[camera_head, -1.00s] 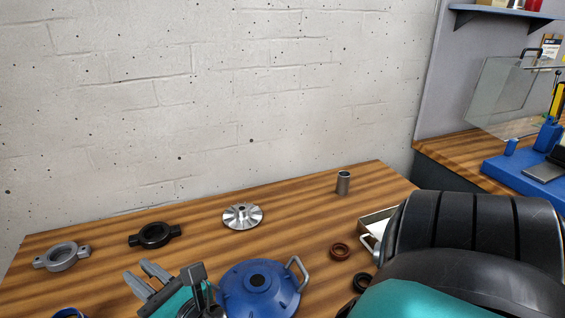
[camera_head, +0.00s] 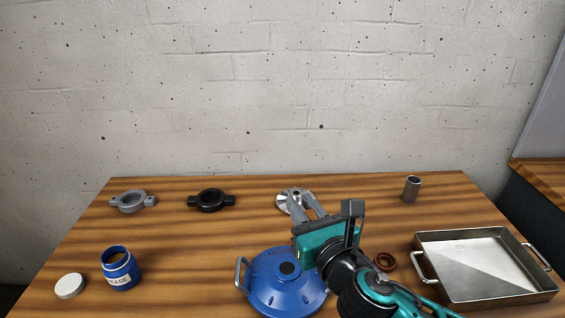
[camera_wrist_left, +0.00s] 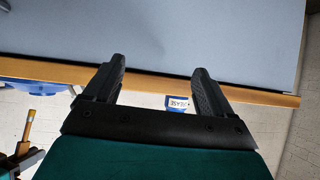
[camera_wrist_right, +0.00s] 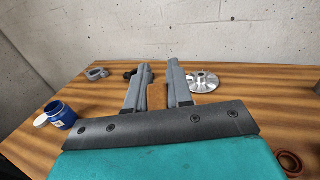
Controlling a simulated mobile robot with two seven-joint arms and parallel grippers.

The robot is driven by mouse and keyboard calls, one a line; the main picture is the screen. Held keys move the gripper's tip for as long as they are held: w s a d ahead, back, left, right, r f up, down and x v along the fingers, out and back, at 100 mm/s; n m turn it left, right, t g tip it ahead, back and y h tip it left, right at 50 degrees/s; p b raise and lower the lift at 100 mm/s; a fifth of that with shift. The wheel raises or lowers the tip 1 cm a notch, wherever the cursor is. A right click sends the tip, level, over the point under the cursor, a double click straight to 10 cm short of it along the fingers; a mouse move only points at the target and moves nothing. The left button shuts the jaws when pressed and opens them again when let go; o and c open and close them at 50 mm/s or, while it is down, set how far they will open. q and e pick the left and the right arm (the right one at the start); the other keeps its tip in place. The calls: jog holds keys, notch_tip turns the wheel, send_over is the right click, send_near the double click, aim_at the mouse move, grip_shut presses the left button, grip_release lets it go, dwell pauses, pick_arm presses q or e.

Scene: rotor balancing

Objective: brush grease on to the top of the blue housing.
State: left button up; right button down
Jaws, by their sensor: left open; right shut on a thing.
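The blue housing (camera_head: 262,290) stands at the table's front middle, domed, with a dark round centre and a handle on its left; its right side is hidden behind my right gripper. My right gripper (camera_head: 301,203) is over the housing's right side, its fingers pointing away towards the silver flanged disc. The open grease pot (camera_head: 121,272), blue with a white label, stands at front left. My left gripper (camera_wrist_left: 160,85) is open and empty.
A white lid (camera_head: 70,286) lies left of the pot. Grey (camera_head: 131,203) and black (camera_head: 211,202) two-eared rings, the silver disc (camera_wrist_right: 209,82) and a metal sleeve (camera_head: 411,189) are farther back. A brown ring (camera_head: 385,262) and metal tray (camera_head: 485,297) are at right.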

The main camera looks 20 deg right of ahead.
pick_arm(q)
jog(key=shift+s+d+f, duration=0.1)
jog(key=shift+d, duration=0.05)
pick_arm(e)
jog(key=w+a+r+n+g+y, duration=0.3)
jog(key=w+a+r+g, duration=0.15)
jog(key=r, duration=0.25)
jog(key=shift+t+y, duration=0.3)
jog(key=shift+t, duration=0.05)
jog(key=f, duration=0.4)
jog(key=shift+w+d+f, duration=0.15)
jog(key=shift+d+f, duration=0.05)
jog(key=shift+f, duration=0.2)
pick_arm(q)
jog(key=shift+f+b, duration=0.8)
jog(key=shift+b, duration=0.05)
pick_arm(e)
jog(key=f, duration=0.1)
jog(key=s+f, duration=0.1)
jog(key=f, duration=0.2)
jog(key=shift+s+a, duration=0.2)
jog(key=shift+s, duration=0.15)
